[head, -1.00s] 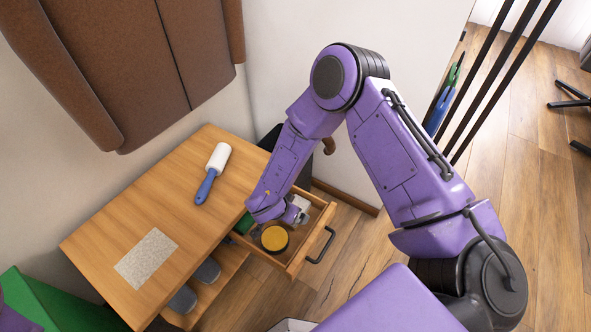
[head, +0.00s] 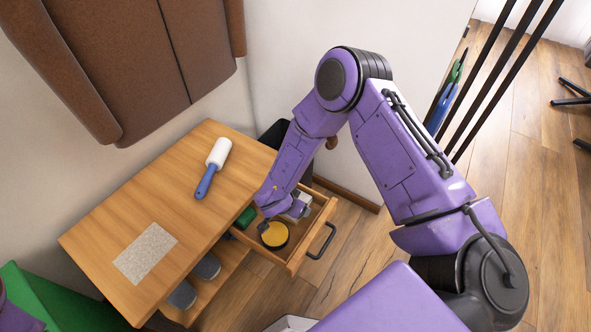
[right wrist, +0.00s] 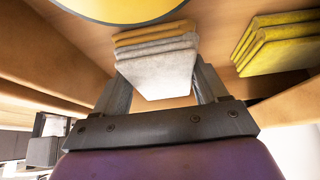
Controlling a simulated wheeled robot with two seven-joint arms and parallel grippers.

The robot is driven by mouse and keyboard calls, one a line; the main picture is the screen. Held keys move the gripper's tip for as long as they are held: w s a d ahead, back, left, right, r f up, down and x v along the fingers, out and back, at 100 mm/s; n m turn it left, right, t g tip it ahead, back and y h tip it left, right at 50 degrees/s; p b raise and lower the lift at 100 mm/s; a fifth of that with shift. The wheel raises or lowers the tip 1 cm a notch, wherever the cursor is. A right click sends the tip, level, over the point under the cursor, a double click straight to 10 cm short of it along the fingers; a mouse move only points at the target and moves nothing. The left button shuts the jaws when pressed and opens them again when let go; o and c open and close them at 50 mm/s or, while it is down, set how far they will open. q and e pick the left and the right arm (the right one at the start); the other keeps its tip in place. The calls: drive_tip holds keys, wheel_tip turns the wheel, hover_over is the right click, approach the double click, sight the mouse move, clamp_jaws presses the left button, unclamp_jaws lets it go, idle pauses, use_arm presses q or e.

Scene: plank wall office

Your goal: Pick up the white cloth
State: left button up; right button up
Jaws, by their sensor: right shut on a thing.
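The folded white cloth (right wrist: 158,66) lies between the two dark fingers of my right gripper (right wrist: 158,84) in the right wrist view. The gripper is shut on it. A tan folded layer shows along the cloth's far side. In the head view my right gripper (head: 283,211) is down inside the open drawer, with a pale bit of the cloth (head: 298,207) showing beside it. The wrist partly hides the grip there. My left gripper is not in view.
The open drawer (head: 325,215) also holds a yellow-topped round tin (head: 274,235) and a green item (head: 246,217). A folded yellow cloth (right wrist: 278,42) lies to the right in the wrist view. A lint roller (head: 212,168) and a grey mat (head: 145,254) lie on the desk.

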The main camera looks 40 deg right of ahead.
wheel_tip(320, 180, up, 4)
drive_tip(key=shift+s+a+f+p, duration=0.1)
drive_tip(key=shift+s+f+p, duration=0.1)
drive_tip(key=shift+p, duration=0.5)
drive_tip(key=s+r, duration=0.1)
drive_tip(key=s+a+r+p, duration=0.1)
drive_tip(key=r, duration=0.1)
drive_tip(key=s+r, duration=0.1)
drive_tip(key=shift+a+r+p, duration=0.15)
drive_tip(key=shift+a+p, duration=0.1)
drive_tip(key=shift+p, duration=0.15)
drive_tip(key=s+a+r+p, duration=0.1)
drive_tip(key=s+a+r, duration=0.3)
drive_tip(key=s, duration=0.5)
drive_tip(key=shift+a+r+p, duration=0.2)
drive_tip(key=shift+r+p, duration=0.05)
drive_tip(key=shift+p, duration=0.1)
drive_tip(key=shift+s, duration=0.1)
drive_tip(key=o, duration=0.3)
drive_tip(key=shift+c, duration=0.7)
